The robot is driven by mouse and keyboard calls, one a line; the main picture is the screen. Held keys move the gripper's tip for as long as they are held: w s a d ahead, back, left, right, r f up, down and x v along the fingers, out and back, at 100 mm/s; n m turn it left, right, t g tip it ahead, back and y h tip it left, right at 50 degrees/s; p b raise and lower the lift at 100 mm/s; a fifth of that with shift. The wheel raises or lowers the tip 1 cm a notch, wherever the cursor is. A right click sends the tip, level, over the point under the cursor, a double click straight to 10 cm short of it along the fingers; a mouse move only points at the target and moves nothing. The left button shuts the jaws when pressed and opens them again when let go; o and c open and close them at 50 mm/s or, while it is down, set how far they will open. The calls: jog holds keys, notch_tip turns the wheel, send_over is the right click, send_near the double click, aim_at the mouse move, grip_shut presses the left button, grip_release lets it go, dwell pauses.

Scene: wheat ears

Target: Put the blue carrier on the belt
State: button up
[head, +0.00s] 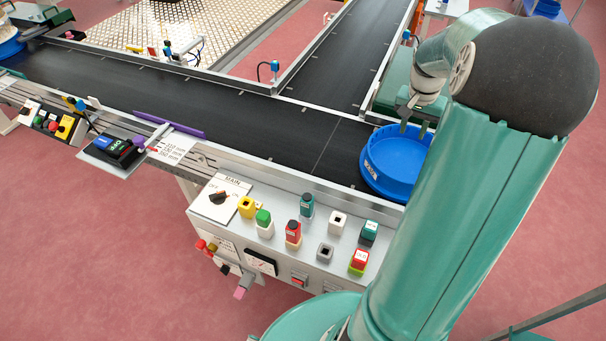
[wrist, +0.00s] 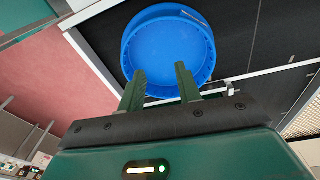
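The blue carrier (head: 390,158), a round shallow tub with a pale label on its side, is at the right end of the dark belt (head: 225,105), partly hidden by my arm. It looks empty and level in the wrist view (wrist: 168,42). It appears to rest on the belt, though its underside is hidden. My gripper (head: 414,120) is at the carrier's rim. In the wrist view my gripper (wrist: 161,72) has its two green fingers spread apart, overlapping the near rim with a clear gap between them. I cannot tell whether they touch it.
A control panel (head: 280,235) with several coloured buttons stands in front of the belt. A second belt (head: 350,50) branches off toward the back. Another blue container (head: 8,46) sits at far left.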

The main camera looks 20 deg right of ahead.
jog(key=a+r+n+t, duration=0.1)
jog(key=a+r+n, duration=0.3)
jog(key=a, duration=0.7)
jog(key=a+r+n+t, duration=0.1)
jog(key=a+r+n, duration=0.1)
jog(key=a+r, duration=0.65)
jog(key=s+a+n+t, duration=0.1)
jog(key=s+a+n, duration=0.1)
jog(key=s+a, duration=0.3)
jog(key=s+a+f+n+t+y, duration=0.1)
jog(key=s+a, duration=0.5)
jog(key=a, duration=0.6)
jog(key=shift+a+n+t, duration=0.3)
jog(key=shift+n+t, duration=0.3)
jog(key=shift+n, duration=0.4)
